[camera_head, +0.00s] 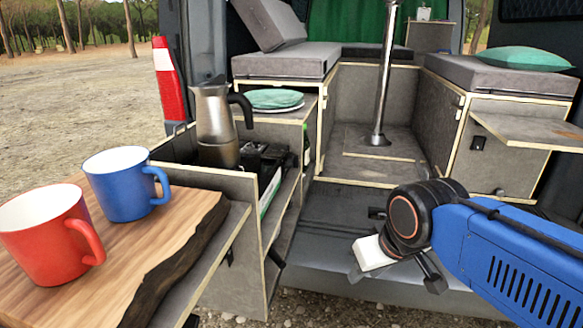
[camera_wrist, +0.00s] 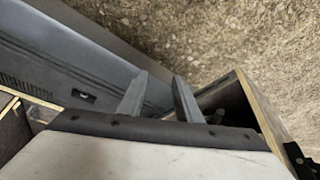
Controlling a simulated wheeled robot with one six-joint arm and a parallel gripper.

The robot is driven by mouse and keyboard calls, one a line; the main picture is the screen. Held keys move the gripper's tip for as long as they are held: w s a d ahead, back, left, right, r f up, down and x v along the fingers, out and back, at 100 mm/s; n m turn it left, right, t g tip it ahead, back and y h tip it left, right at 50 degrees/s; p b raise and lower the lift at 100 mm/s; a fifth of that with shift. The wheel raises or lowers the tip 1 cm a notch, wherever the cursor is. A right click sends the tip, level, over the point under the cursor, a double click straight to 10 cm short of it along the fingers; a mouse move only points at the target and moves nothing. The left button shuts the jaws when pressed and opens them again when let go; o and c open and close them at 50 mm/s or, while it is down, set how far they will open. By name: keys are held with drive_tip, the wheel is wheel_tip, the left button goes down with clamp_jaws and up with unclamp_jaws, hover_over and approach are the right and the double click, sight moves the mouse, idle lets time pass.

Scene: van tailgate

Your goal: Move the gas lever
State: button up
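My gripper (camera_head: 357,272) hangs low over the van's rear sill, right of the pull-out kitchen unit. In the wrist view its two grey fingers (camera_wrist: 158,76) are apart, with nothing between them. No part stands out clearly as the gas lever. A small black handle-like part (camera_head: 275,258) shows low on the side of the kitchen unit, left of my gripper and apart from it. The black stove (camera_head: 262,158) sits in the drawer, partly hidden behind the moka pot (camera_head: 216,125). In the wrist view a dark part (camera_wrist: 216,116) shows by the unit, right of the fingers.
A red mug (camera_head: 45,240) and a blue mug (camera_head: 122,188) stand on the wooden board (camera_head: 165,240) at left. Green-topped plates (camera_head: 275,99) lie behind the moka pot. A metal table post (camera_head: 384,80) rises inside the van. Free space lies between the kitchen unit and my gripper.

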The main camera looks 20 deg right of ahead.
drive_tip(key=c, duration=0.5)
drive_tip(key=shift+w+r, duration=0.15)
drive_tip(key=shift+r, duration=0.05)
clamp_jaws()
drive_tip(key=w+a+r+n+g, duration=0.1)
drive_tip(key=w+a+r+n, duration=0.1)
drive_tip(key=w+r+n, duration=0.4)
drive_tip(key=w+a+r+n+g, duration=0.2)
drive_tip(key=w+r+n, duration=0.5)
drive_tip(key=w, duration=0.8)
drive_tip(key=w+a+r+n+g+y, duration=0.1)
drive_tip(key=w+a+r+n+g, duration=0.1)
drive_tip(key=w+r+n, duration=0.4)
drive_tip(key=shift+w+a+r+n, duration=0.25)
drive_tip(key=shift+w+r, duration=0.7)
drive_tip(key=shift+w, duration=1.35)
drive_tip(key=shift+d, duration=0.1)
drive_tip(key=shift+f, duration=0.15)
